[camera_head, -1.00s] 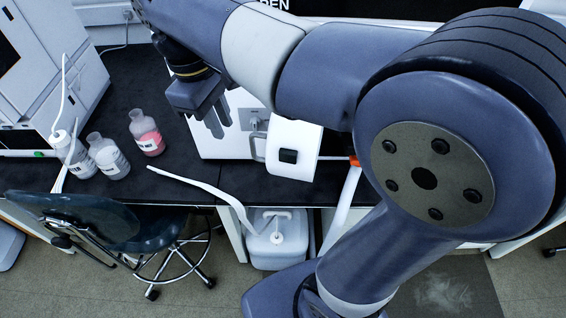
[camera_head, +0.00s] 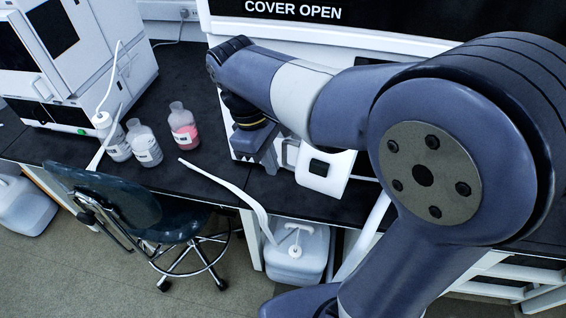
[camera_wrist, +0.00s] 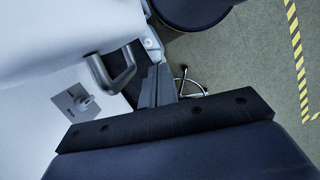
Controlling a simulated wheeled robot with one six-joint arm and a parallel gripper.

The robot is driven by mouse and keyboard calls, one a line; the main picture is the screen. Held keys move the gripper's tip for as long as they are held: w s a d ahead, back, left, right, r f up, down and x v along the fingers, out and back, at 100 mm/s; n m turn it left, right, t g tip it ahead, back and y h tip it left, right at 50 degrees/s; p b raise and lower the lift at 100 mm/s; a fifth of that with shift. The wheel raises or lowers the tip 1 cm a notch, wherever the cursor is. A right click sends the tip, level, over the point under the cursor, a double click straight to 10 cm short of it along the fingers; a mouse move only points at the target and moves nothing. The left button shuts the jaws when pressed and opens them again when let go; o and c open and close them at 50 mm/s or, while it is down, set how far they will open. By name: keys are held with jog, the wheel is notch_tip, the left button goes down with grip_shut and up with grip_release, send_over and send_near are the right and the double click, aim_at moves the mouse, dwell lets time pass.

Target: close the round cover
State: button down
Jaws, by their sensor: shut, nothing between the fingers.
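The cover (camera_head: 335,181) is a white curved panel with a dark-framed square. It stands out from the front of the white instrument, whose screen (camera_head: 292,9) reads COVER OPEN. My gripper (camera_head: 270,165) is just left of the cover in the head view, in front of the instrument; its fingers are together and empty. In the wrist view my gripper (camera_wrist: 160,72) is close to the right of a grey bar handle (camera_wrist: 124,76); I cannot tell whether they touch. A latch plate (camera_wrist: 72,103) is left of the handle. My arm hides part of the instrument.
Three bottles, one with pink liquid (camera_head: 183,128), stand on the black bench left of my gripper. A chair (camera_head: 120,205) is in front of the bench. A white container (camera_head: 297,252) is below the bench. A white tube (camera_head: 235,195) hangs over the edge.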

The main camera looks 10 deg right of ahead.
jog(key=shift+s+d+r, duration=0.1)
jog(key=shift+s+d, duration=0.3)
jog(key=shift+d, duration=0.2)
jog(key=shift+s+d+r, duration=0.1)
jog(key=shift+s+d, duration=0.3)
jog(key=shift+d, duration=0.2)
jog(key=shift+s, duration=0.1)
